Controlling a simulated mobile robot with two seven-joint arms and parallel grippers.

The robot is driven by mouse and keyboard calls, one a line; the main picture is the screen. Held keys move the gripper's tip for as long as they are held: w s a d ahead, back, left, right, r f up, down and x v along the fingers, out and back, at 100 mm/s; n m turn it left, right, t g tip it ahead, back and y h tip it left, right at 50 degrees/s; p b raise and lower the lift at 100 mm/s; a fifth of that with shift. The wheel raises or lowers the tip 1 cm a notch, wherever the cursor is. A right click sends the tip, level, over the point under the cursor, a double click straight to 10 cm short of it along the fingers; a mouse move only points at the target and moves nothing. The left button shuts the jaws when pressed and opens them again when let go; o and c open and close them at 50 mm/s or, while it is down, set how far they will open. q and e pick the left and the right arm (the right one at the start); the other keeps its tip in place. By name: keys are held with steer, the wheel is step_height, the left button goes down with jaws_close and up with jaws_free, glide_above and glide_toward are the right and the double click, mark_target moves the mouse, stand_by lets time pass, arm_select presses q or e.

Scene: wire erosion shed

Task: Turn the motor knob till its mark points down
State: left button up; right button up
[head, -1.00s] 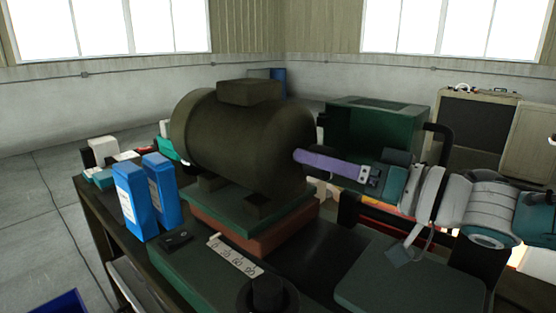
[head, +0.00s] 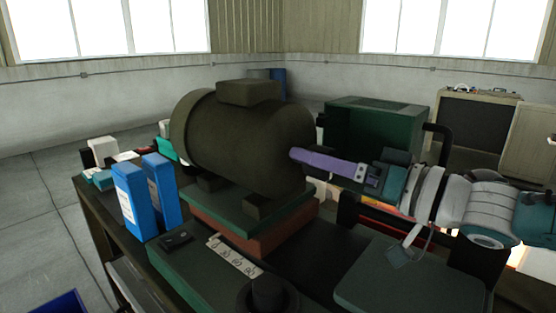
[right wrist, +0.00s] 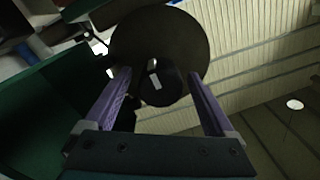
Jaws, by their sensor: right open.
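The big dark motor (head: 240,140) stands on a green and red base on the bench. Its round end face (right wrist: 185,40) fills the upper middle of the right wrist view. The dark motor knob (right wrist: 171,90) sits in front of that face, with a pale mark (right wrist: 156,82) on it. I cannot tell for sure which way the mark points. My right gripper (right wrist: 160,80), with purple fingers, is open, one finger on each side of the knob, with gaps. In the head view the right gripper (head: 293,154) reaches the motor's right end, and the knob is hidden. My left gripper is not in view.
A green box (head: 375,130) stands behind my right gripper. Two blue cartons (head: 131,200) stand left of the motor. A plate with several round marks (head: 235,256) and a dark round part (head: 268,296) are in front. A dark green flat block (head: 408,285) lies front right.

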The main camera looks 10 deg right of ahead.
steer(key=v, duration=1)
